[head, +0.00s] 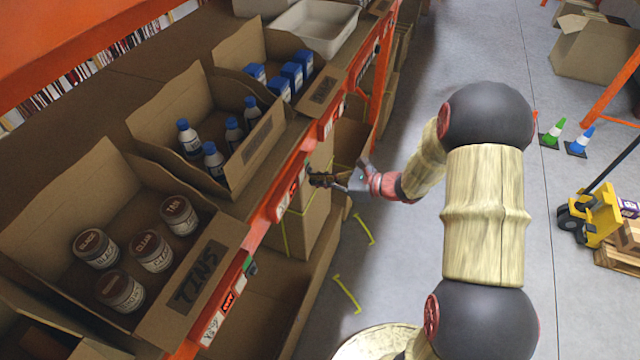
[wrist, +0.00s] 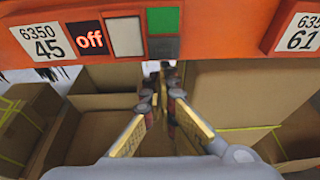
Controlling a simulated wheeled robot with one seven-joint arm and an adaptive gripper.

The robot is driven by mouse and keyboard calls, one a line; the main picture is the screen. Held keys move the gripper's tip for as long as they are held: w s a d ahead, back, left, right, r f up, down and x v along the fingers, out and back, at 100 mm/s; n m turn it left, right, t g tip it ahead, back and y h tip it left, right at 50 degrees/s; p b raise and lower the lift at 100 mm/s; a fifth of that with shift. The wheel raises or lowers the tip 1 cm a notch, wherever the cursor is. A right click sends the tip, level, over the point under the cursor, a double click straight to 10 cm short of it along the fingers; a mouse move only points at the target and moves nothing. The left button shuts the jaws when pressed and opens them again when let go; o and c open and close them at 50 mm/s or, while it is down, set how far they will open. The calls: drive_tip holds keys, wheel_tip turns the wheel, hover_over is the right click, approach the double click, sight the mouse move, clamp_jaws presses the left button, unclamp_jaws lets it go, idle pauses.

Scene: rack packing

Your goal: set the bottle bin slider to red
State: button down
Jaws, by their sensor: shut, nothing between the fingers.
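The bottle bin (head: 215,165) is a cardboard box on the shelf, holding several white bottles with blue caps. Below its front, the orange shelf beam (head: 285,195) carries labels and small panels. In the wrist view, the beam shows a dark tile reading "off" (wrist: 90,38), a pale blank panel (wrist: 126,37) and a green square (wrist: 163,20) above a grey-green one (wrist: 164,48). Green shows there; which part slides is unclear. My gripper (head: 314,180) is shut and empty, close to the beam. In the wrist view its fingertips (wrist: 160,88) are below the green square, apparently apart from it.
A tins bin (head: 200,290) stands nearer on the shelf, and a bin of blue-capped containers (head: 320,92) farther along. Cardboard boxes (head: 305,215) sit under the beam. The grey floor right of the shelf is open, with cones (head: 577,145) and a yellow pallet truck (head: 590,220) farther right.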

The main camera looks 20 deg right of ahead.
drive_tip(key=shift+r, duration=0.1)
wheel_tip(320, 180, up, 4)
drive_tip(key=shift+p, duration=0.9)
drive_tip(key=b, duration=0.4)
approach(311, 172)
wheel_tip(311, 172, down, 3)
drive_tip(key=s+d, duration=0.2)
drive_tip(key=shift+w+a, duration=0.15)
drive_tip(key=shift+w, duration=0.05)
